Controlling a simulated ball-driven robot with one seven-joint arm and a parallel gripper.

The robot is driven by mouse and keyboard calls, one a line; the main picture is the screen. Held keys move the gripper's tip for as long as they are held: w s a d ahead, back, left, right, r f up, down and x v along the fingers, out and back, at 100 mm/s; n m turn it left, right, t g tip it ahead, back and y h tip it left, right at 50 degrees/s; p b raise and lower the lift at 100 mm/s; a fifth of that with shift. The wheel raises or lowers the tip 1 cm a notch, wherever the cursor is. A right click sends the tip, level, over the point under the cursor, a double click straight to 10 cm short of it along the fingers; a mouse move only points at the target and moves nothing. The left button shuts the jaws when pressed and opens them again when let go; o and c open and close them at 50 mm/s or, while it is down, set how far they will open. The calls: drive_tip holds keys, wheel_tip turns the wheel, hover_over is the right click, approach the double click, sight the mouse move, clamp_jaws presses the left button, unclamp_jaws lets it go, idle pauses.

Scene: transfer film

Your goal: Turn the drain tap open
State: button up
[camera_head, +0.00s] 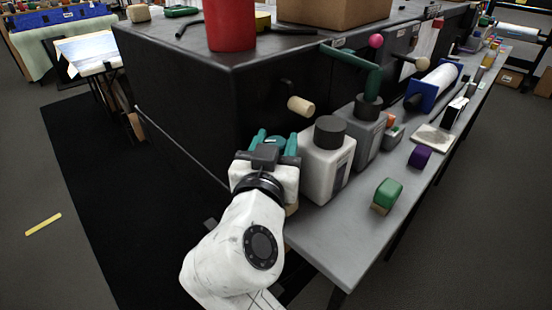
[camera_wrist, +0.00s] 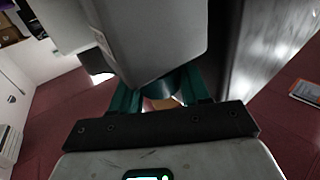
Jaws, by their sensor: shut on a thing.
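My gripper (camera_head: 276,142) is at the front corner of the dark tank (camera_head: 195,110), left of a white bottle, with its teal fingers pointing toward the tank side. In the wrist view the fingers of my gripper (camera_wrist: 160,92) stand on either side of a dark teal rounded piece (camera_wrist: 176,84), apparently the drain tap, and are shut on it. The bottle hides much of this piece, so I cannot tell the tap's angle. A small tan part (camera_wrist: 164,104) shows between the fingers. In the head view the gripper hides the tap.
The white bottle (camera_head: 326,165) with a dark cap stands close beside my gripper on the grey bench (camera_head: 345,230). A wooden-ended handle (camera_head: 300,106) sticks out of the tank above. A grey bottle (camera_head: 363,138) and a green-topped block (camera_head: 386,194) stand farther right.

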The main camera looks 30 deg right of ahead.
drive_tip(key=m+g+h+b, duration=0.2)
drive_tip(key=g, duration=0.1)
drive_tip(key=m+g+h+b, duration=0.2)
drive_tip(key=m+g+h, duration=0.1)
drive_tip(key=shift+a+f+m+g, duration=0.1)
drive_tip(key=shift+f+m+g, duration=0.05)
drive_tip(key=shift+m+g, duration=0.2)
drive_tip(key=shift+m+g+h+b, duration=0.6)
drive_tip(key=shift+m+g, duration=0.45)
drive_tip(key=shift+g, duration=0.6)
drive_tip(key=shift+m+g+h+b, duration=0.4)
drive_tip(key=shift+m+g+b, duration=0.5)
drive_tip(key=shift+g, duration=0.7)
drive_tip(key=o, duration=1)
drive_tip(key=shift+c, duration=0.2)
drive_tip(key=a, duration=1)
drive_tip(key=shift+s+a, duration=0.15)
drive_tip(key=shift+a, duration=0.2)
